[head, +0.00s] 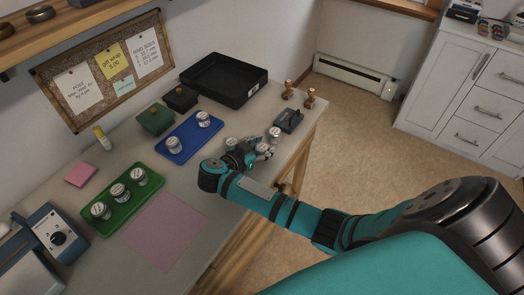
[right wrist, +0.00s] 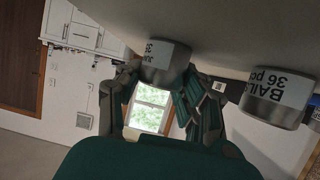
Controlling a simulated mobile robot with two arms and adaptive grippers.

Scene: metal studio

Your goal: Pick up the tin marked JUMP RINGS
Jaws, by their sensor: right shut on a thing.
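My right gripper (head: 255,154) is at the bench's right part, its arm coming in from the lower right. In the right wrist view, which is upside down, its fingers (right wrist: 160,88) are shut around a small silver tin (right wrist: 163,62). The tin's white label is partly cut off; I read "JUM" and "35". The tin is at the bench surface; I cannot tell whether it is lifted. In the head view the tin (head: 262,148) is partly hidden by the fingers. My left gripper is not in view.
A tin marked BAILS (right wrist: 277,98) stands close beside the gripper. A blue tray (head: 183,145) holds two tins, a green tray (head: 123,209) three. A black tray (head: 223,82) lies behind.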

